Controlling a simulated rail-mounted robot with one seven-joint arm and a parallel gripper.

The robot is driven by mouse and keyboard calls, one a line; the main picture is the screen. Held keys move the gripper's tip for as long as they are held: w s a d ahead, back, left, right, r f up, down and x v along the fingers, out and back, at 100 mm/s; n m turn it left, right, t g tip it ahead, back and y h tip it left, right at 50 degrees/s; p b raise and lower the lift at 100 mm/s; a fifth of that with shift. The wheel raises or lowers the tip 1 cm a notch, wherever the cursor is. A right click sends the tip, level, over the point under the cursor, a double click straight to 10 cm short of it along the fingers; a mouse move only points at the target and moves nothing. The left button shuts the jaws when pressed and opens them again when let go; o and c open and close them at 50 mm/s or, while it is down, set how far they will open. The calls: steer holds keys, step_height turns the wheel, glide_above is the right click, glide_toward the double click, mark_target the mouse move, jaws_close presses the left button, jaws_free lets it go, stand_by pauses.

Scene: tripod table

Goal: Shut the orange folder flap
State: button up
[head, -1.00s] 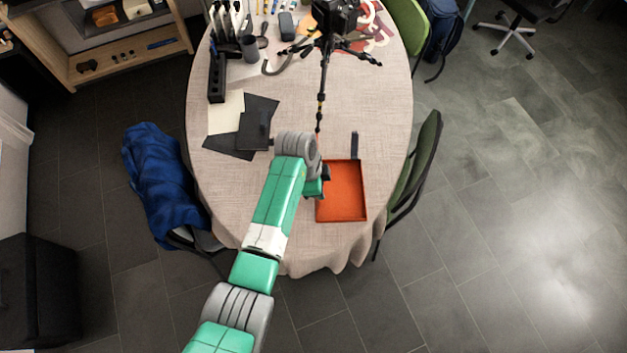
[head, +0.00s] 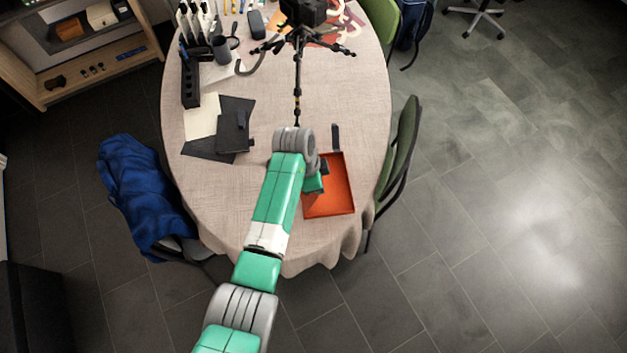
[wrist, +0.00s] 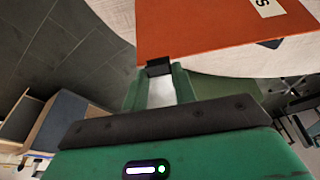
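The orange folder (head: 335,192) lies near the front right of the round table, its inside facing up with thin raised edges. My gripper (head: 321,170) is at its left side, and my arm hides part of that edge. In the wrist view an orange panel of the folder (wrist: 215,28) carries a white label with a dark letter. My gripper's green fingers (wrist: 159,78) reach the panel's edge, with a small black block between their tips. I cannot tell whether that block is fingertip pads or a part of the folder, nor how far the flap is raised.
A dark bar (head: 335,137) lies just behind the folder. A tripod (head: 297,70) stands further back. Dark sheets and a black case (head: 233,133) lie to the left. A green chair (head: 400,150) is close on the right.

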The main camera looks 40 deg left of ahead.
steer(key=shift+w+d+f+b, duration=0.3)
steer(key=shift+w+d+b, duration=0.15)
steer(key=shift+w+d, duration=0.05)
steer(key=shift+w+d+f+b, duration=0.25)
steer(key=shift+w+d+b, duration=0.2)
steer(key=shift+w, duration=0.05)
steer(key=shift+w+d+f+b, duration=0.75)
steer(key=shift+w+d+b, duration=0.15)
steer(key=shift+b, duration=0.2)
steer(key=o, duration=0.6)
steer(key=shift+r, duration=0.15)
